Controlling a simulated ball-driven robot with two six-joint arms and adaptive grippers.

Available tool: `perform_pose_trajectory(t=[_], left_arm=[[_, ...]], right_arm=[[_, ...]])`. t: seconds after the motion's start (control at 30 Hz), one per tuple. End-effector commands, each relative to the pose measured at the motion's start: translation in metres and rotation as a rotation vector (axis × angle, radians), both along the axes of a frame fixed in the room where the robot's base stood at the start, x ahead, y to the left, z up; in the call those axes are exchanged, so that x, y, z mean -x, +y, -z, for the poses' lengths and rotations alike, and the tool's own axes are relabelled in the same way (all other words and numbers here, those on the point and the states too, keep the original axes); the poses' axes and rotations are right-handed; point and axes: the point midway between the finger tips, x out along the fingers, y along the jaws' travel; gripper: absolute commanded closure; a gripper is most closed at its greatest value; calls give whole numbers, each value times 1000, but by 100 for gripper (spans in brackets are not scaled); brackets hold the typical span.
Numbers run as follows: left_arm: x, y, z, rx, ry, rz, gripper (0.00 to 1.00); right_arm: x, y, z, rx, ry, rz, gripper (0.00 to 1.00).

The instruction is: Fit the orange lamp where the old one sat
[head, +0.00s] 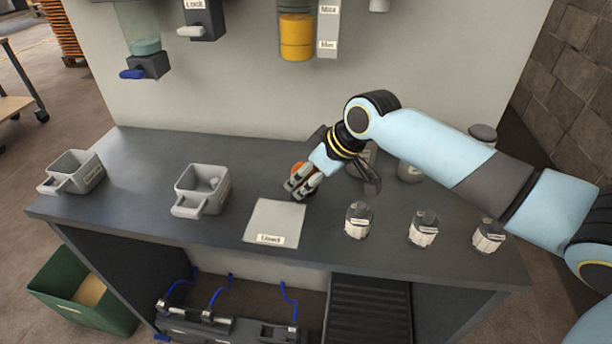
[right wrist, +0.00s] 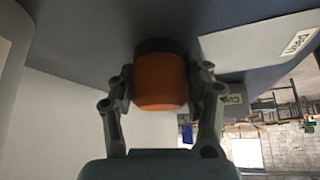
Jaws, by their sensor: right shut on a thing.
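My right gripper (head: 302,187) is shut on the orange lamp (head: 297,168), which is mostly hidden behind the fingers in the head view. In the right wrist view the orange lamp (right wrist: 160,82) sits between the two fingers of the gripper (right wrist: 165,88), its dark end towards the dark worktop. I cannot tell whether it touches the worktop. A pale square pad labelled "Used" (head: 277,218) lies just in front of the gripper, and it also shows in the right wrist view (right wrist: 265,38). I cannot make out the old lamp or its seat. My left gripper is out of view.
Two grey handled bins (head: 87,171) (head: 214,180) stand on the left of the worktop (head: 140,210); the nearer holds a small round thing. Several labelled jars, one at the front (head: 358,221), stand on the right. Dispensers, one yellow (head: 296,38), hang on the back panel.

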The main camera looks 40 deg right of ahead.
Motion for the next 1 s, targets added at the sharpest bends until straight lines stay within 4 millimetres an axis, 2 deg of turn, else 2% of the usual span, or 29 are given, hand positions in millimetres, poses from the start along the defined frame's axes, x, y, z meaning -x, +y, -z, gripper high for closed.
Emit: perform_pose_trajectory(t=[0.03, 0.07, 0.2, 0.57, 0.67, 1.0], left_arm=[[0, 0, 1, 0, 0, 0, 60], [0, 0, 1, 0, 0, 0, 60], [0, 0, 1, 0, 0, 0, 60], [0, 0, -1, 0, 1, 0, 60], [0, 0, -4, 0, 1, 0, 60], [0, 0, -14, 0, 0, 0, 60]], right_arm=[[0, 0, 2, 0, 0, 0, 84], [0, 0, 1, 0, 0, 0, 46], [0, 0, 1, 0, 0, 0, 28], [2, -1, -4, 1, 1, 1, 27], [9, -4, -17, 4, -1, -1, 27], [47, -16, -80, 5, 0, -4, 27]])
